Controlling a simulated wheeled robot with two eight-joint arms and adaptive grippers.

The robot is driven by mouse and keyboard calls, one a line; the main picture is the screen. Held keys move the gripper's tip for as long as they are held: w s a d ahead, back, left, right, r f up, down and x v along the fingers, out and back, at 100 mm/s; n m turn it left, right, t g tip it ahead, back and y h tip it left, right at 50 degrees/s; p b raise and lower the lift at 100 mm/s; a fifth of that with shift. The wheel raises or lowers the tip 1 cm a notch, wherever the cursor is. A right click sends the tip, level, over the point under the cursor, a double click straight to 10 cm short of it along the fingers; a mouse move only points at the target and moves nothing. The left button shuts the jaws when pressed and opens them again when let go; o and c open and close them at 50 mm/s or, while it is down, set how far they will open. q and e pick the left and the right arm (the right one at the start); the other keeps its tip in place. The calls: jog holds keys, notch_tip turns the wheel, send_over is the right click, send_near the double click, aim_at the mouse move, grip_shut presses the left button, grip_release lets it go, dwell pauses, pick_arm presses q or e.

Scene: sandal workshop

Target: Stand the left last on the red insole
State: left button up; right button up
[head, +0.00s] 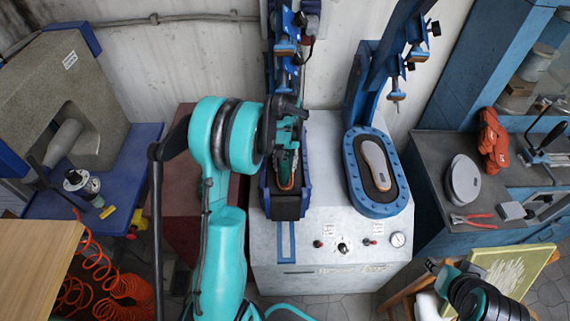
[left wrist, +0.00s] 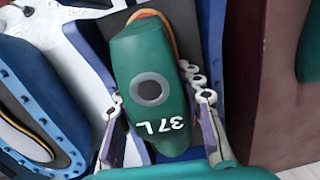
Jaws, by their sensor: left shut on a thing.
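The green last (left wrist: 152,85), marked "37 L", is between the two fingers of my left gripper (left wrist: 158,118). In the head view the gripper (head: 288,135) is over the left press bed and the last (head: 286,162) shows just below it. An orange-edged sole piece, seemingly the insole (head: 291,186), shows around the toe of the last; its edge also shows in the left wrist view (left wrist: 160,14). Most of it is hidden, and I cannot tell whether the last touches it. Part of my right arm shows at the lower right; its fingertips are not clear.
The left press bed (head: 286,207) has blue side walls close to the gripper. The right press bed (head: 377,207) holds a grey, orange-edged sole (head: 376,165). Blue press arms (head: 388,50) rise behind. Red pliers (head: 472,219) and a grey disc (head: 463,180) lie on the right bench.

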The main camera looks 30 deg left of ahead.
aim_at(287, 153)
pick_arm(q)
jog(key=shift+f, duration=0.25)
dwell(0.4)
jog(key=o, duration=1.2)
jog(key=shift+o, duration=0.2)
jog(key=shift+r, duration=0.1)
jog(key=r, duration=0.7)
jog(key=shift+w+r, duration=0.15)
jog(key=shift+w, duration=0.1)
jog(key=shift+s+d+r+b, duration=0.15)
jog(key=shift+d+r+b, duration=0.1)
jog(key=shift+d+b, duration=0.05)
jog(key=s+d+r+m+t, duration=0.3)
jog(key=s+d+r, duration=0.4)
jog(key=s+d, duration=0.1)
jog(key=s+d+f+m+t+b, duration=0.1)
jog(key=s+d+m+t+b, duration=0.1)
jog(key=s+d+t, duration=0.2)
jog(key=s+d, duration=0.3)
jog(key=s, duration=0.3)
jog(key=shift+s+f+m+t, duration=0.25)
jog(key=shift+s+m+t, duration=0.15)
